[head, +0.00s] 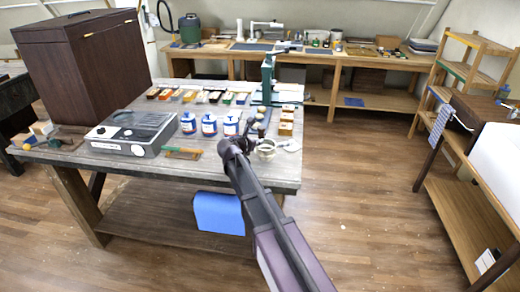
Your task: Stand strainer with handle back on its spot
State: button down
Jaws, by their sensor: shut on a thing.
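My arm reaches from the bottom of the head view over the front right of the grey table (180,172). My gripper (254,130) is small and dark at its far end, low over the tabletop, and shut. A small silvery round thing, which looks like the strainer (266,150), shows right beside the gripper near the table's right front edge. The fingers' contact with it is too small to make out, and my arm hides part of the tabletop there. I cannot tell whether the strainer touches the table.
Blue-and-white jars (209,125) stand left of my gripper, with a grey device (133,133) and a large dark wooden box (85,68) beyond. A green press (268,80) and stacked wooden blocks (286,121) stand behind and right. The floor (350,200) right of the table is clear.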

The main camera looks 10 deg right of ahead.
jog(key=shift+w+d+f+b, duration=0.1)
jog(key=shift+w+f+b, duration=0.2)
jog(key=shift+w+f, duration=0.05)
jog(key=shift+f+b, duration=1.45)
jog(key=shift+f, duration=0.15)
jog(key=c, duration=0.8)
grip_release()
jog(key=shift+o, duration=0.2)
jog(key=shift+s+r, duration=0.15)
jog(key=shift+r, duration=0.1)
jog(key=p+v, duration=0.4)
jog(key=v, duration=0.8)
jog(key=shift+p, duration=0.35)
jog(key=shift+f, duration=0.1)
